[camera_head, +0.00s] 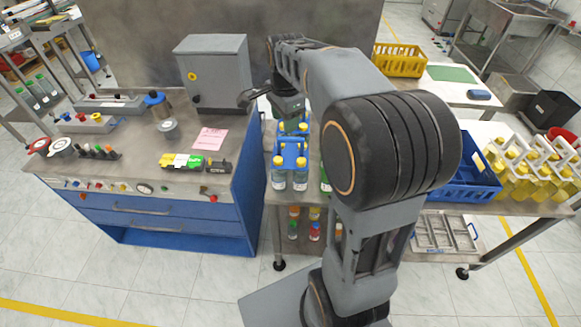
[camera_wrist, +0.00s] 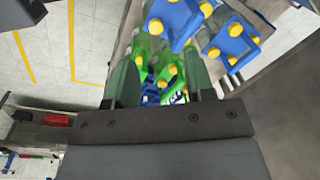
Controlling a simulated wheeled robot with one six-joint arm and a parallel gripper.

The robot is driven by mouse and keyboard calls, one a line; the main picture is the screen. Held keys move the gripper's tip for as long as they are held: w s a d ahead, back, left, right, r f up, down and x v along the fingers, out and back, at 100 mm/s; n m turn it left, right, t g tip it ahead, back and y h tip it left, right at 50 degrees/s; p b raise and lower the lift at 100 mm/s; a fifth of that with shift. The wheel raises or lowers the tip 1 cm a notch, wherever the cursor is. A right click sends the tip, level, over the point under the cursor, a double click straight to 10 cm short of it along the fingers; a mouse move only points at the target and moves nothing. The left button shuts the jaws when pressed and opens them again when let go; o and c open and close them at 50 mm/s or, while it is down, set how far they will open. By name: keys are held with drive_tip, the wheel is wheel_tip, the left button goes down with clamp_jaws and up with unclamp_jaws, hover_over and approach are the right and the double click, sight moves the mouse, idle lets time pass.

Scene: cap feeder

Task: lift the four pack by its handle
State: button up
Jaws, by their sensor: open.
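Packs of yellow-capped bottles stand on the table right of the blue cabinet. In the head view one pack has clear bottles and a blue carrier (camera_head: 291,160). My gripper (camera_head: 291,124) points down at the back of this group. In the wrist view my open gripper (camera_wrist: 160,82) has one finger on each side of a green carrier handle (camera_wrist: 170,76) with green bottles and yellow caps. Contact with the handle cannot be told. Two blue carriers with yellow caps, one (camera_wrist: 178,22) nearer and one (camera_wrist: 232,46) to its right, stand just beyond. My arm hides part of the packs in the head view.
A blue crate (camera_head: 467,189) and yellow bottles in white carriers (camera_head: 530,170) stand on the right. The blue cabinet (camera_head: 190,222) with controls and a grey box (camera_head: 214,72) is on the left. Small bottles (camera_head: 315,231) sit on a shelf below.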

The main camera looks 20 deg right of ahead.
drive_tip(key=w+d+m+g+p, duration=0.1)
drive_tip(key=w+d+m, duration=0.3)
drive_tip(key=w+m, duration=0.15)
drive_tip(key=m, duration=0.2)
hover_over(290, 137)
wheel_tip(290, 137, down, 8)
drive_tip(key=shift+s+d+r+p, duration=0.1)
drive_tip(key=shift+s+p, duration=0.05)
drive_tip(key=shift+p, duration=0.15)
drive_tip(key=shift+f+p, duration=0.75)
drive_tip(key=shift+f, duration=2.35)
clamp_jaws()
drive_tip(key=shift+r, duration=0.15)
